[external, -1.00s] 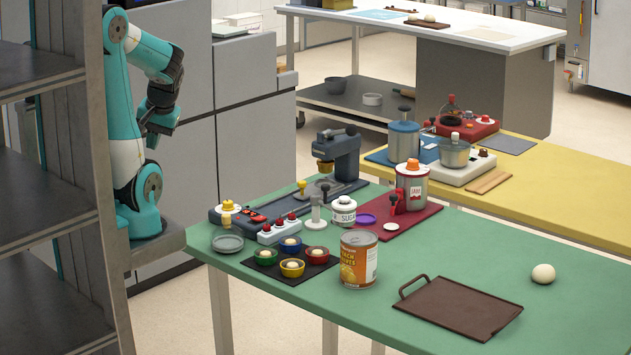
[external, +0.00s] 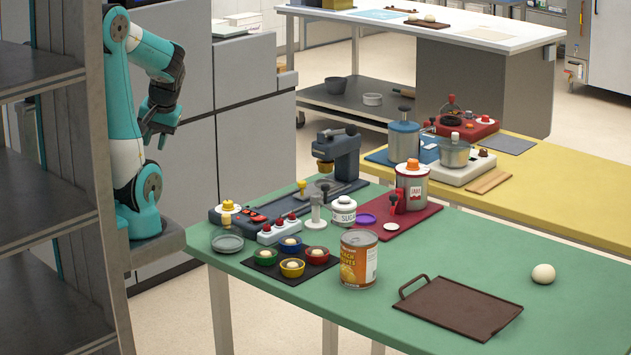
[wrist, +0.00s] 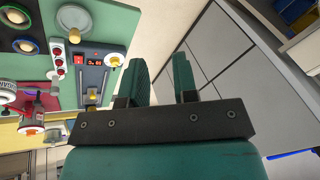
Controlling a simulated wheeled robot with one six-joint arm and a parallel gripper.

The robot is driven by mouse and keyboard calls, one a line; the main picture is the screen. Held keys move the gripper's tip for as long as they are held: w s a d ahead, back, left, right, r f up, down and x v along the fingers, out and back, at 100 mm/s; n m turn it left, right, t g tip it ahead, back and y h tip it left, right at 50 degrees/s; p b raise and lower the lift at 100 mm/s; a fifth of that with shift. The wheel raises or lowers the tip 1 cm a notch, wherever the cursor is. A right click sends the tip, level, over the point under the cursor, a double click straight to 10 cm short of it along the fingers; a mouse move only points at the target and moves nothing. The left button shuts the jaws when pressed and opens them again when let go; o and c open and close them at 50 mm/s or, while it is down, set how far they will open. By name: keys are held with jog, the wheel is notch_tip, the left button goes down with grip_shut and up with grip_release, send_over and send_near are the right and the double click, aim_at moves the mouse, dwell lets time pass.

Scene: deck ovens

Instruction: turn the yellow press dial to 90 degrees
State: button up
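The yellow dial (external: 228,206) sits on a white round base at the left end of the dark blue press (external: 343,160), on the green table. In the wrist view the yellow dial (wrist: 116,60) shows left of my fingers, beside the red switch and small display. How far it is turned is too small to read. My gripper (external: 152,132) hangs in the air at the left, well away from the press and touching nothing. In the wrist view its two green fingers stand apart with an empty gap between them (wrist: 160,75).
Near the dial are a glass dish (external: 228,243), a white box with red buttons (external: 279,230) and a mat with several small bowls (external: 292,270). A can (external: 358,260) stands closer. Metal shelving (external: 60,190) is at the left.

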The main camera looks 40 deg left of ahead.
jog(key=o, duration=0.5)
jog(key=w+n, duration=0.1)
jog(key=w, duration=0.3)
jog(key=w+a+f+n+h+b, duration=0.1)
jog(key=w, duration=0.3)
jog(key=w+n, duration=0.2)
jog(key=w, duration=0.2)
jog(key=shift+a+f+h, duration=0.15)
jog(key=shift+f+h, duration=0.2)
jog(key=shift+h, duration=0.05)
jog(key=shift+o, duration=0.2)
jog(key=n+h+b, duration=0.2)
jog(key=n, duration=0.5)
send_over(228, 201)
notch_tip(228, 201, down, 7)
notch_tip(228, 201, down, 17)
jog(key=shift+s+r+p, duration=0.15)
jog(key=shift+p, duration=0.55)
jog(key=shift+c, duration=0.4)
jog(key=c, duration=0.8)
